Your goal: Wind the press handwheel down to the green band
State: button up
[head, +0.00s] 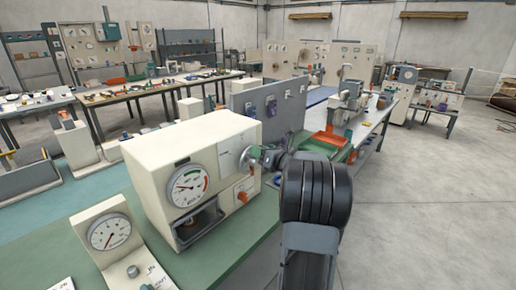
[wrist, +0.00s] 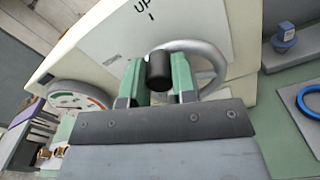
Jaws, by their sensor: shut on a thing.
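The press is a cream box (head: 165,150) on a green bench top. Its round gauge (head: 188,186) has a green arc at the top and a red arc at the right. The needle appears to point left, outside the green. The gauge also shows tilted in the wrist view (wrist: 78,98). The grey handwheel (wrist: 217,66) is on the press side panel, beside an "UP" mark. My gripper (wrist: 158,75) has its green fingers on either side of the wheel's black knob (wrist: 158,69), shut on it. In the head view my gripper (head: 268,156) is small and partly hides the wheel.
A second dial on a cream stand (head: 108,232) stands in front of the press at the left. An orange-red lever (head: 243,197) is low on the press side. A grey pegboard panel (head: 270,103) and a red tray (head: 325,143) are behind. Open floor lies to the right.

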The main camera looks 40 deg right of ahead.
jog(key=shift+d+m, duration=0.1)
jog(key=shift+m, duration=0.2)
jog(key=o, duration=0.9)
jog(key=s, duration=0.4)
jog(key=s+d+b, duration=0.1)
jog(key=s, duration=0.4)
jog(key=s+d+b, duration=0.1)
jog(key=s, duration=0.3)
jog(key=shift+s+d, duration=0.2)
jog(key=shift+s, duration=0.05)
